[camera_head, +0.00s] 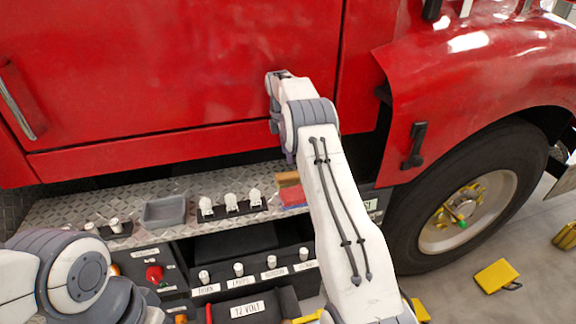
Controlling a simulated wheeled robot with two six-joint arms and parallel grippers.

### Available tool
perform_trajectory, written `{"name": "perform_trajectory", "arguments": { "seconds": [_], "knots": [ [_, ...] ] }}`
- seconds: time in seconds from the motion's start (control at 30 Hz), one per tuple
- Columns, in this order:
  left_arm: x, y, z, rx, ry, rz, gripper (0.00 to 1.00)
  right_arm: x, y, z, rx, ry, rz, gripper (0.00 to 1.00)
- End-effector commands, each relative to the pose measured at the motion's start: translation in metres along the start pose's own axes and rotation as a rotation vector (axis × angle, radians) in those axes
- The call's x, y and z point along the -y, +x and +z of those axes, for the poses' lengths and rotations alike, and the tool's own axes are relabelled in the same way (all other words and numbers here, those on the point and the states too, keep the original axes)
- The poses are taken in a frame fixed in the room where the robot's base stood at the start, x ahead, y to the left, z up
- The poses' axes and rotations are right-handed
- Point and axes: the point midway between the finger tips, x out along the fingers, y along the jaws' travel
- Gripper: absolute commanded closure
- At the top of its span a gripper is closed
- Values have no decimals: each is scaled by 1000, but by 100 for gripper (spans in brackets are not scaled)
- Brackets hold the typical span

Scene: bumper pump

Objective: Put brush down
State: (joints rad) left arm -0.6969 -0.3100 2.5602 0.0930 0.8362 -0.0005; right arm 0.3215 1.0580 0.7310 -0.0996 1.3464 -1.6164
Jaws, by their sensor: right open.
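My right arm reaches up from the bottom right across the picture, and its wrist is in front of the red truck door. My right gripper (289,156) is mostly hidden by the wrist; it is open, above the metal step. Just below it, a small tan piece (288,179) and a red and blue piece (292,196) lie at the right end of the step, partly behind my forearm. I cannot tell for sure whether either is the brush. My left arm is at the bottom left; its gripper is out of view.
The diamond-plate step (180,192) carries a grey tray (165,212) and several white knobs. Below is a labelled control panel (240,282) with a red knob (154,273). A large wheel (470,200) is at right. A yellow block (496,276) lies on the floor.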

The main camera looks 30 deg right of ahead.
Motion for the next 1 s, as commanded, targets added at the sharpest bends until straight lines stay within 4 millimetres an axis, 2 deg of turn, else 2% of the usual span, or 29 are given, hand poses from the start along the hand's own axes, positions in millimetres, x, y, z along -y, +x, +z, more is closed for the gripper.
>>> {"name": "perform_trajectory", "arguments": {
  "seconds": [0.23, 0.33, 0.37, 0.47, 0.53, 0.6, 0.67, 0.7, 0.77, 0.8, 0.87, 0.9, 0.97, 1.0],
  "knots": [
    [0, 1, 0, 0, 0, 0, 50, 0, -12, -1, -1, 0, 1, 38],
    [0, 0, 0, 0, 0, 0, 50, 2, -18, -12, -4, 6, 4, 38],
    [0, 0, 0, 0, 0, 0, 50, 4, -22, -19, -6, 9, 5, 38],
    [0, 0, 0, 0, 0, 0, 50, 16, -42, -57, -19, 40, 15, 38],
    [0, 0, 0, 0, 0, 0, 50, 35, -63, -98, -34, 76, 22, 38],
    [0, 0, 0, 0, 0, 0, 50, 66, -85, -143, -53, 125, 27, 38],
    [0, 1, 0, 0, 0, 0, 50, 98, -100, -177, -71, 169, 28, 38],
    [0, 1, 0, 0, 0, 0, 50, 121, -109, -196, -82, 200, 27, 38],
    [0, 1, 0, 0, 0, 0, 50, 159, -120, -221, -99, 247, 23, 38],
    [0, 1, 0, 0, 0, 0, 50, 187, -125, -235, -109, 278, 19, 38],
    [0, 1, 0, 0, 0, 0, 50, 229, -131, -251, -124, 327, 11, 38],
    [0, 1, 0, 0, 0, 0, 50, 259, -133, -258, -133, 359, 4, 38],
    [0, 1, 0, 0, 0, 0, 50, 303, -134, -265, -146, 409, -7, 38],
    [0, 1, 0, 0, 0, 0, 50, 332, -132, -266, -152, 441, -16, 38]
  ]
}}
